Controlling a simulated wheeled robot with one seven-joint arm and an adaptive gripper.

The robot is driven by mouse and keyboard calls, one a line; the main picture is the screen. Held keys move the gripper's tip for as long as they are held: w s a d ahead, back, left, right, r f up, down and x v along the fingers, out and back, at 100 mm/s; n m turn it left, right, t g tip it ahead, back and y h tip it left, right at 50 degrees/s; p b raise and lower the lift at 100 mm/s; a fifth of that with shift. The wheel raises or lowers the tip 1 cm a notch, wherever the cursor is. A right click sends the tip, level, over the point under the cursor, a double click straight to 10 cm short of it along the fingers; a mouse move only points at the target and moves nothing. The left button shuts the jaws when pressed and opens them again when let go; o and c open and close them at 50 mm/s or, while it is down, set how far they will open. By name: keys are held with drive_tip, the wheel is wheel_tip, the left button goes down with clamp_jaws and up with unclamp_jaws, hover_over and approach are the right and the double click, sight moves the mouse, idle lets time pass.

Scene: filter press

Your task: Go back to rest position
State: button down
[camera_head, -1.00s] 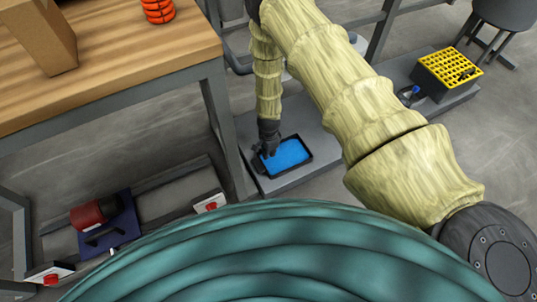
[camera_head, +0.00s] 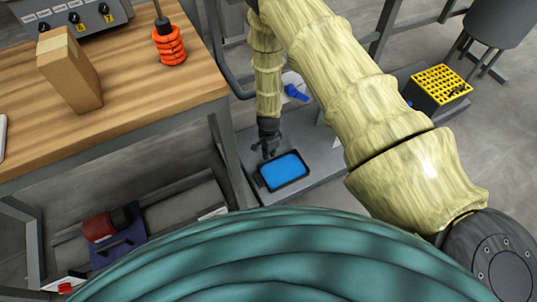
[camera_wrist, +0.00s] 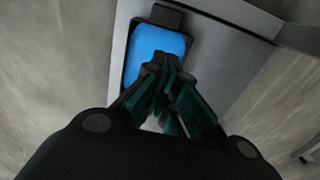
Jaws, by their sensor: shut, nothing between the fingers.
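My gripper (camera_head: 268,154) hangs pointing down at the end of my arm, beside the upper left edge of a black tray (camera_head: 262,186) with a blue inside (camera_head: 286,169). In the wrist view my gripper (camera_wrist: 160,66) is shut with nothing between its fingers. Its fingertips overlap the lower part of the blue area (camera_wrist: 160,40). I cannot tell the exact gap between the fingertips and the tray. The tray lies on a grey low platform (camera_head: 318,172).
A wooden table (camera_head: 150,100) at the left carries a cardboard box (camera_head: 70,70) and an orange coil (camera_head: 169,46). A yellow-topped crate (camera_head: 441,86) stands at the right, with a dark drum (camera_head: 497,22) behind it. A red and blue device (camera_head: 112,232) sits under the table.

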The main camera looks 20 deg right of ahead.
drive_tip(key=shift+r, duration=0.45)
drive_tip(key=s+d+r+n, duration=0.15)
drive_tip(key=s+n, duration=0.55)
drive_tip(key=s, duration=0.8)
drive_tip(key=s+r+n, duration=0.3)
drive_tip(key=s+n, duration=0.3)
drive_tip(key=s, duration=0.9)
drive_tip(key=s+a+r+n+p, duration=0.1)
drive_tip(key=s+r+n, duration=0.2)
drive_tip(key=s+r, duration=0.2)
wheel_tip(320, 180, up, 14)
drive_tip(key=p, duration=1.4)
drive_tip(key=shift+p, duration=0.4)
